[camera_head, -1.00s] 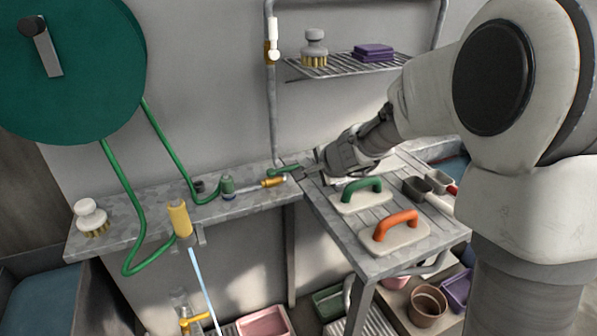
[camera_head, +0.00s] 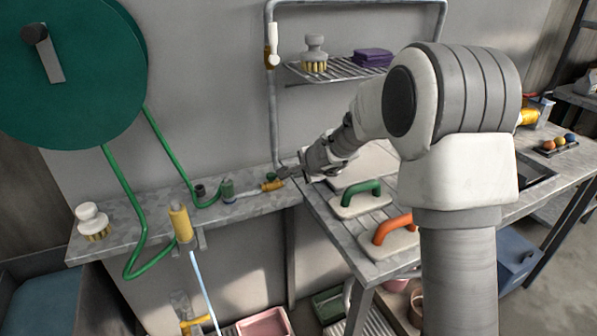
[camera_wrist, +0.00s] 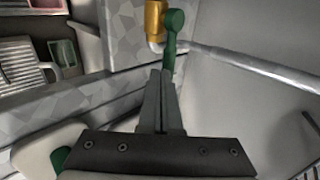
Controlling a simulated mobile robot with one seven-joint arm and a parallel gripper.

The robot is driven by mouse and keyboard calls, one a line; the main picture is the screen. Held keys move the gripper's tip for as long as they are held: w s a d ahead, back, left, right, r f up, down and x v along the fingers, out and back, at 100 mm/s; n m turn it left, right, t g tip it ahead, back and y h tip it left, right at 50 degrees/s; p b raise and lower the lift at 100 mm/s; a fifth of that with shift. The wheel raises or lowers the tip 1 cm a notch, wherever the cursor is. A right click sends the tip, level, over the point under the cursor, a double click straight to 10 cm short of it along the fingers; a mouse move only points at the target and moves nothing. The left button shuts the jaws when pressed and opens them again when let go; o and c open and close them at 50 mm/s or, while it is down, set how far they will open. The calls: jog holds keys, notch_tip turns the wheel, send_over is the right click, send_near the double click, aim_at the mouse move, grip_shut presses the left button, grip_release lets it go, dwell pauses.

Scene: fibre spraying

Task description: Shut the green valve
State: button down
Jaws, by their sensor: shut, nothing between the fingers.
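The green valve has a brass body (camera_head: 272,185) on the pipe along the back bench, and its green lever is mostly hidden by my gripper in the head view. In the wrist view the green lever (camera_wrist: 171,38) sits beside the brass body (camera_wrist: 154,20) and runs down towards my fingertips. My gripper (camera_head: 284,173) is shut and empty, right at the valve. Its fingertips (camera_wrist: 160,76) are at the lever's free end in the wrist view; I cannot tell whether they touch it.
A green sprayer part (camera_head: 227,189) stands left of the valve. A green-handled float (camera_head: 360,196) and an orange-handled float (camera_head: 394,232) lie on the table at right.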

jog(key=shift+w+d+n+y, duration=0.15)
jog(key=shift+w+n+y, duration=0.35)
jog(key=shift+n, duration=0.2)
jog(key=w+n+g+y+p, duration=0.1)
jog(key=w+n+g+y, duration=0.1)
jog(key=n, duration=0.1)
jog(key=shift+w+p, duration=0.1)
jog(key=shift+p, duration=0.2)
jog(key=n+g, duration=0.1)
jog(key=w+n+y+p, duration=0.1)
jog(key=shift+w+a+r+n+g, duration=0.1)
jog(key=shift+w+a+n+g, duration=0.2)
jog(key=shift+a+g, duration=0.1)
jog(key=n+g, duration=0.1)
jog(key=w+a+n+y+p, duration=0.1)
jog(key=w+n+g+p, duration=0.1)
jog(key=shift+a+n+g+y, duration=0.25)
jog(key=shift+n+g+y, duration=0.05)
jog(key=shift+n, duration=0.1)
jog(key=shift+w+a+p, duration=0.55)
jog(key=shift+a+p, duration=0.1)
jog(key=shift+a, duration=0.15)
jog(key=shift+w+a, duration=0.25)
jog(key=shift+a, duration=0.4)
jog(key=shift+w+a, duration=0.2)
jog(key=shift+a, duration=0.55)
